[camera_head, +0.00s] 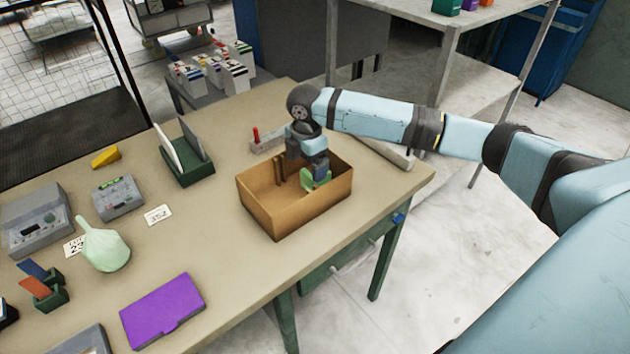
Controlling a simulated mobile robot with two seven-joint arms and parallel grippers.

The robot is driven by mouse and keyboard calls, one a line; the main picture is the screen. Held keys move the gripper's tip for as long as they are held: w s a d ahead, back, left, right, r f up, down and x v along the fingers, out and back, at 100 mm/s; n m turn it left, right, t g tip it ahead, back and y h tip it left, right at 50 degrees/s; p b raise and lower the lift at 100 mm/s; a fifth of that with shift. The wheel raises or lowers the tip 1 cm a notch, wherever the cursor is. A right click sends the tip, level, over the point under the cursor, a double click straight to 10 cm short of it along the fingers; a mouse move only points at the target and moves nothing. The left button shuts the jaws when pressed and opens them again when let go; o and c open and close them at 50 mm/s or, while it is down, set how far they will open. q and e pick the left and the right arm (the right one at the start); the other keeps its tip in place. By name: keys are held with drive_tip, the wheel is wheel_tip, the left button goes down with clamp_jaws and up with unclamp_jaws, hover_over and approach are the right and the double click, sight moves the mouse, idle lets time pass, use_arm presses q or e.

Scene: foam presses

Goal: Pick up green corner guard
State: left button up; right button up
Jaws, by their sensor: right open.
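The green corner guard (322,178) lies inside the open cardboard box (290,215), toward its right side. My right gripper (306,178) points down into the box from above, right at the guard. Its jaws are open, with the guard at or between the fingers; whether they touch it I cannot tell. The gripper and wrist hide part of the guard and the back of the box. Brown upright pieces (279,172) stand in the box left of the gripper. My left gripper is not in view.
The box walls stand close around my gripper. A grey tray with a red peg (264,142) is behind the box.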

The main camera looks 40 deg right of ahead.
sight(307, 175)
wheel_tip(307, 175, down, 2)
drive_tip(key=shift+w, duration=0.15)
drive_tip(key=shift+f, duration=2.7)
drive_tip(key=c, duration=1)
